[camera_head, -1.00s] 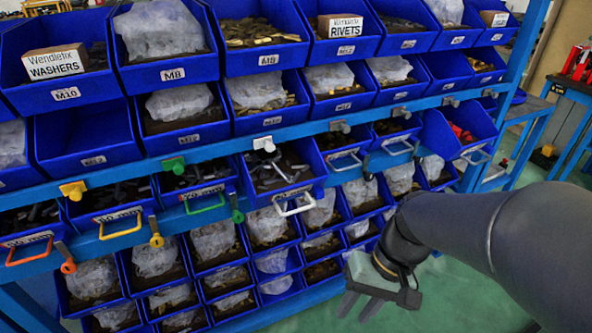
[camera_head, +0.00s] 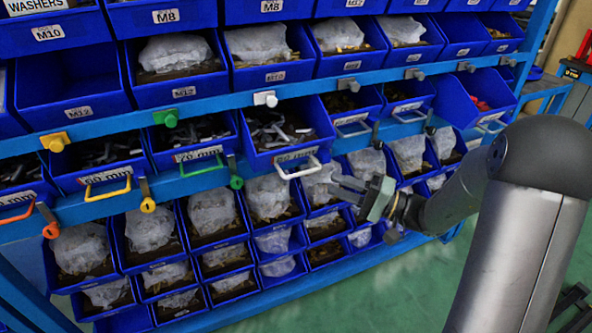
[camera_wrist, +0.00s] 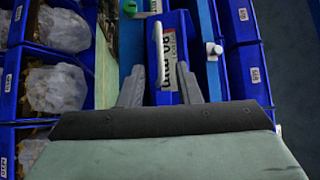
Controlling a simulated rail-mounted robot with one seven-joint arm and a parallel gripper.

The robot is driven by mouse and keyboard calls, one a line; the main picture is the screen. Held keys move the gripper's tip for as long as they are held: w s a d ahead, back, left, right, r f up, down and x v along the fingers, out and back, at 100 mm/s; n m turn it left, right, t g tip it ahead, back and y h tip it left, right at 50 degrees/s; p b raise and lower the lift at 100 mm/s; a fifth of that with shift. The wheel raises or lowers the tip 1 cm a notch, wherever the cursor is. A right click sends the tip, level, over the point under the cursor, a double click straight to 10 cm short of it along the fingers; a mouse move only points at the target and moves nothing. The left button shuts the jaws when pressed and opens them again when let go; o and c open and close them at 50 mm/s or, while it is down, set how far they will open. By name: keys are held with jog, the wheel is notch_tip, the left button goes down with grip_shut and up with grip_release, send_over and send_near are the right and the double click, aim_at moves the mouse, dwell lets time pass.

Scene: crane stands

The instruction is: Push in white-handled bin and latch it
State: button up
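The white-handled bin (camera_head: 283,135) holds dark metal parts in the middle row and sticks out further than its neighbours. Its white handle (camera_head: 298,171) is on its front, below the label. A white knob (camera_head: 265,98) sits on the blue rail above the bin. My gripper (camera_head: 343,187) is just right of the handle, its fingers pointing left toward it. In the wrist view, my gripper's fingers (camera_wrist: 160,90) are spread, with the bin's labelled front (camera_wrist: 168,55) ahead between them. Contact with the handle cannot be told.
The neighbouring bin with a green handle (camera_head: 203,168) is on the left, with a green-tipped lever (camera_head: 235,175) hanging between. A yellow-handled bin (camera_head: 107,188) is further left. Bins with bagged parts fill the rows below. Green floor (camera_head: 400,285) is open at the lower right.

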jog(key=x, duration=1.1)
jog(key=shift+p, duration=0.3)
grip_shut()
